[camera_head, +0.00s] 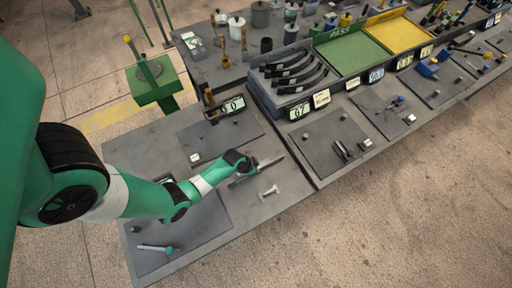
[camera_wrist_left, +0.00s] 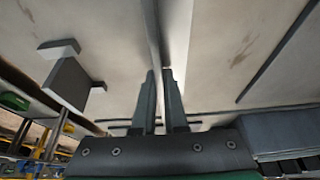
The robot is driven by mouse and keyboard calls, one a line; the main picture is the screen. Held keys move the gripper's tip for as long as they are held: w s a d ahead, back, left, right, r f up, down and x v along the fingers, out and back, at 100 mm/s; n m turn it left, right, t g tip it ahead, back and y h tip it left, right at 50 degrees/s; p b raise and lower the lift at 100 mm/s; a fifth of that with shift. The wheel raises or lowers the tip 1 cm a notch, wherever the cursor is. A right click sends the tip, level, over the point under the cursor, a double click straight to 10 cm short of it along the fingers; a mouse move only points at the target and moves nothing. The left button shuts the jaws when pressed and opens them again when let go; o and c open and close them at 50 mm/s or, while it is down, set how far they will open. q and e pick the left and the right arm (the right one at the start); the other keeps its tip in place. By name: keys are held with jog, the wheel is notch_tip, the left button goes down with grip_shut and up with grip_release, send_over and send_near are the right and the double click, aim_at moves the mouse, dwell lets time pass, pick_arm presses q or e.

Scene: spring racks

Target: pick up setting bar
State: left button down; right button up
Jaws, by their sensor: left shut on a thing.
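The setting bar, as I take it, is a long thin grey bar (camera_head: 268,164) at the near workbench, beside the hand of my left arm. In the left wrist view the bar (camera_wrist_left: 172,35) runs upward from between the fingers. My left gripper (camera_wrist_left: 161,78) is shut on it. In the head view the left gripper (camera_head: 246,168) is low over the bench, and its fingertips are too small to make out. I cannot tell whether the bar touches the bench. My right gripper is not in view.
A teal-headed bolt (camera_head: 155,248) lies on the near mat. A grey bin (camera_head: 262,93) with black curved parts and a green PASS tray (camera_head: 340,52) stand behind.

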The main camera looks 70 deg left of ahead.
aim_at(259, 168)
pick_arm(q)
jog(key=shift+r, duration=0.2)
notch_tip(259, 168, up, 4)
jog(key=p, duration=0.4)
jog(key=shift+s, duration=0.15)
jog(key=s+d+r+p, duration=0.1)
jog(key=s+r+p, duration=0.7)
jog(key=s, duration=0.5)
jog(key=shift+s+r+p, duration=0.35)
jog(key=shift+p, duration=0.7)
jog(key=shift+d, duration=0.1)
